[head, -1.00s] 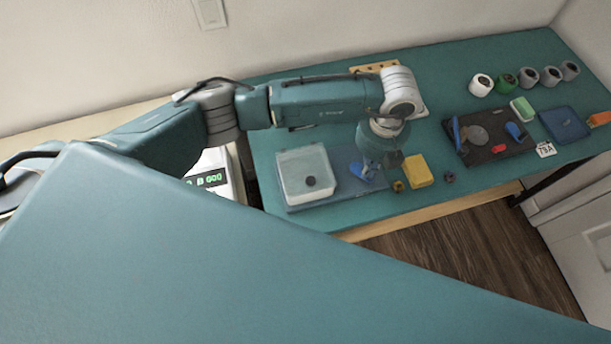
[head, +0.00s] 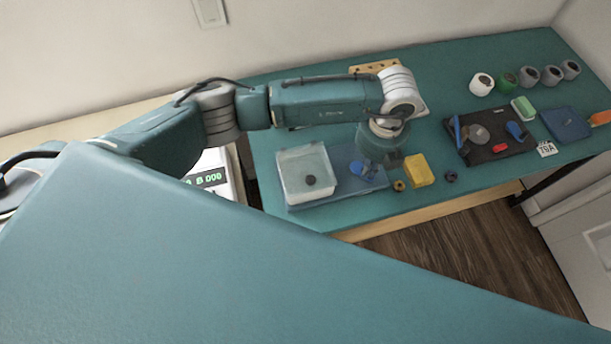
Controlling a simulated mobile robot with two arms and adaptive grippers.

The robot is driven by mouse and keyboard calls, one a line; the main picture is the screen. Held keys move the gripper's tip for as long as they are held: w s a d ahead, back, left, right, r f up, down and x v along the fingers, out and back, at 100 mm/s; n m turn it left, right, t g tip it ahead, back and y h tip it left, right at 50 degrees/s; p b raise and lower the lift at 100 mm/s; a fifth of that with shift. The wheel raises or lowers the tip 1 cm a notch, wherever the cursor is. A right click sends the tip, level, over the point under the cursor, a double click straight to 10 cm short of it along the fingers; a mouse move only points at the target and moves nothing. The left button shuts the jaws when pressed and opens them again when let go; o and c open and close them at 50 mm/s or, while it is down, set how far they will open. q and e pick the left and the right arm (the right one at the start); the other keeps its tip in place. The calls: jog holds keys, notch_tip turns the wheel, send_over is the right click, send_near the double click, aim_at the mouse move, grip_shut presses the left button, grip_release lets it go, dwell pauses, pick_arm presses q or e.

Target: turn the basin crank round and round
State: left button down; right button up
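The clear, white-edged basin (head: 292,178) stands on a blue base plate (head: 345,188) at the front left of the teal bench. A dark round piece (head: 310,180) shows inside it. The blue crank (head: 362,170) is just right of the basin, on the plate. My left gripper (head: 391,160) points down from its wrist at the crank's right. Its fingers are small, dark and partly hidden by the wrist, so I cannot tell whether they are open or touch the crank. My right gripper is not in view.
A yellow block (head: 419,171), a brass ring (head: 399,186) and a dark ring (head: 451,175) lie near the front edge. A black tray (head: 490,151) with tools is further right, with several spools behind it. A scale (head: 213,178) stands left of the bench.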

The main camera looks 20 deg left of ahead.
aim_at(363, 184)
pick_arm(q)
jog(key=shift+f+b, duration=1.4)
jog(key=shift+f, duration=0.6)
jog(key=shift+s, duration=0.15)
